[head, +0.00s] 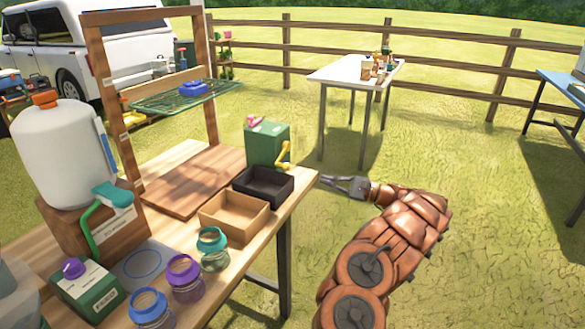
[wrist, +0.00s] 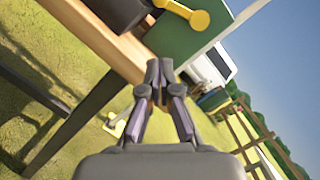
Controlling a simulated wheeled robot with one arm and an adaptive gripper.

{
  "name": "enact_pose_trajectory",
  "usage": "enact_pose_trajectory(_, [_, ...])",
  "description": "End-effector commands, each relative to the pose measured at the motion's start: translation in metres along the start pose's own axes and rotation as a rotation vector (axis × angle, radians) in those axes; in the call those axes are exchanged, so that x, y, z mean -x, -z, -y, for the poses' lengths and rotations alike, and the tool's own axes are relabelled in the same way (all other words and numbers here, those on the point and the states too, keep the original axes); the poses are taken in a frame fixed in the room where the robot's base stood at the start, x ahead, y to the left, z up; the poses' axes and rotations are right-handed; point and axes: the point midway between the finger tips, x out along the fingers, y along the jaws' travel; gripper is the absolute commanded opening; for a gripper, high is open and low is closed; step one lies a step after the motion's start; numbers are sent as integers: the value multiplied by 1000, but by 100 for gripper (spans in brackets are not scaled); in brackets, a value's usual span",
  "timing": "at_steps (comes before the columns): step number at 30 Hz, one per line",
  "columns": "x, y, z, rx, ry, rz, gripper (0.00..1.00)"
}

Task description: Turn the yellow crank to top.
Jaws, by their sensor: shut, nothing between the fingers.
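The yellow crank (head: 284,156) is on the right side of a green box (head: 266,144) that stands on the wooden table. In the wrist view the yellow crank (wrist: 190,14) shows at the top, against the green box (wrist: 205,40). My gripper (head: 326,181) is beside the table's right edge, to the right of the crank and apart from it. In the wrist view my gripper (wrist: 159,72) has its fingertips together and holds nothing. The crank's far end is cut off by the top of the wrist view.
A black tray (head: 263,194) and a cardboard tray (head: 234,222) stand in front of the green box. Jars with coloured lids (head: 185,280) and a white jug (head: 66,150) are nearer on the table (head: 275,230). Open grass lies right of the table.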

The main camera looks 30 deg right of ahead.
Motion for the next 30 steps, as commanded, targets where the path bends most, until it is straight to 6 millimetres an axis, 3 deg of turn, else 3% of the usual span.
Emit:
enact_pose_trajectory(3, [10,8,-1,1,12,-17,0])
enact_pose_trajectory(7, [4,8,0,2,15,-18,0])
enact_pose_trajectory(24, [-90,9,2,3,14,-16,0])
enact_pose_trajectory(30, [-91,-5,2,0,19,-20,0])
